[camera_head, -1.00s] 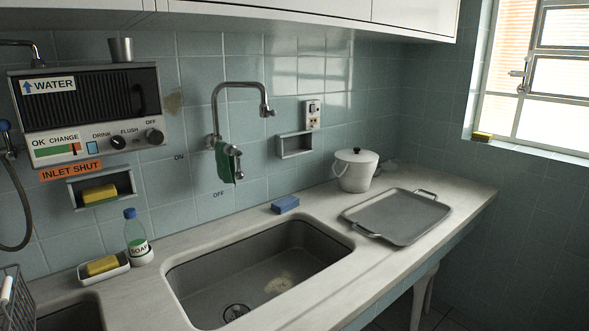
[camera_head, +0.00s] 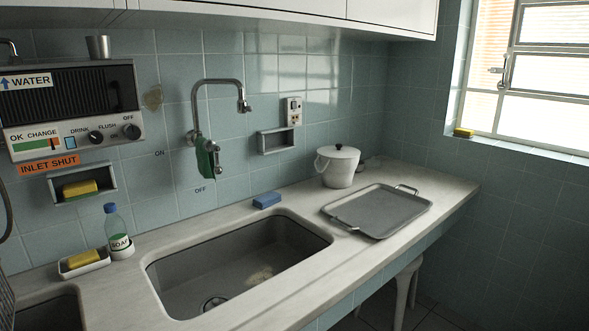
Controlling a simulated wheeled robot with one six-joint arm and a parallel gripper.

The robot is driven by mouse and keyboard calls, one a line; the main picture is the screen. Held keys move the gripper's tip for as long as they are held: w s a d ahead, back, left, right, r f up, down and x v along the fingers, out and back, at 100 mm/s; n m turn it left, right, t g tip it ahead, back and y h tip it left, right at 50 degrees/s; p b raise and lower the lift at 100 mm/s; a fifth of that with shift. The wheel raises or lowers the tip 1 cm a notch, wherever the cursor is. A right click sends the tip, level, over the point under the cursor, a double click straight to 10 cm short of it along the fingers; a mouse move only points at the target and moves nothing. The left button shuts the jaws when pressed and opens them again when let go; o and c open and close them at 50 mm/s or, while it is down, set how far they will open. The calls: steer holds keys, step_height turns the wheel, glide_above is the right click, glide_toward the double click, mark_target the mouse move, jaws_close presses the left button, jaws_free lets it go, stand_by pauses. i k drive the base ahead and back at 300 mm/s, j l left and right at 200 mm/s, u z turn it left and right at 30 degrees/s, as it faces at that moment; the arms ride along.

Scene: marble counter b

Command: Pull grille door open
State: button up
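A wall-mounted water unit (camera_head: 125,100) hangs at the upper left, its left side cut by the picture edge. Its front has a dark ribbed grille door (camera_head: 75,92) that looks closed, flush in the pale frame. Below the grille are a dial strip with two black knobs (camera_head: 131,131) and an orange "INLET SHUT" label (camera_head: 48,165). A "WATER" label covers the grille's upper left corner. My gripper is not in view.
A metal cup (camera_head: 97,47) stands on top of the unit. Below are a soap bottle (camera_head: 118,232), a yellow sponge in a dish (camera_head: 83,258), a sink (camera_head: 190,285) and a tap (camera_head: 196,120). A grey tray (camera_head: 375,210) and white lidded pot (camera_head: 337,168) stand right.

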mark_target(29, 97)
steer(key=u, duration=1.5)
